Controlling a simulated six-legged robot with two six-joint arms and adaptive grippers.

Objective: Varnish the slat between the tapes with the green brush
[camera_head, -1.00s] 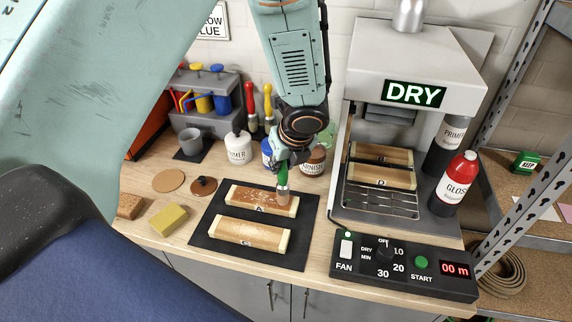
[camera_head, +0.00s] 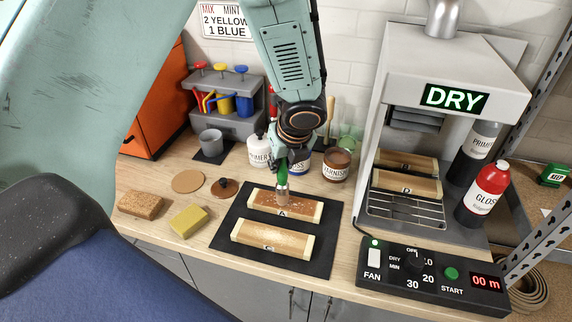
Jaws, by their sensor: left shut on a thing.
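My left gripper (camera_head: 288,158) is shut on the green brush (camera_head: 283,174) and holds it upright, bristles down. The bristles are over slat A (camera_head: 302,209) and appear to touch its top; the exact contact is hard to tell. Slat A is brown with pale taped ends and light specks to the left of the brush. Slat C (camera_head: 270,240) lies in front of it, also with pale ends and a paler, speckled top. Both lie on a black mat (camera_head: 230,232). The open varnish jar (camera_head: 336,165) stands behind the mat. My right gripper is not in view.
A dryer (camera_head: 445,70) marked DRY holds two slats on its rack (camera_head: 405,208). Its control panel (camera_head: 432,275) is at the front right. A yellow sponge (camera_head: 188,220), a brown block (camera_head: 141,204) and a brown lid (camera_head: 225,188) lie left of the mat.

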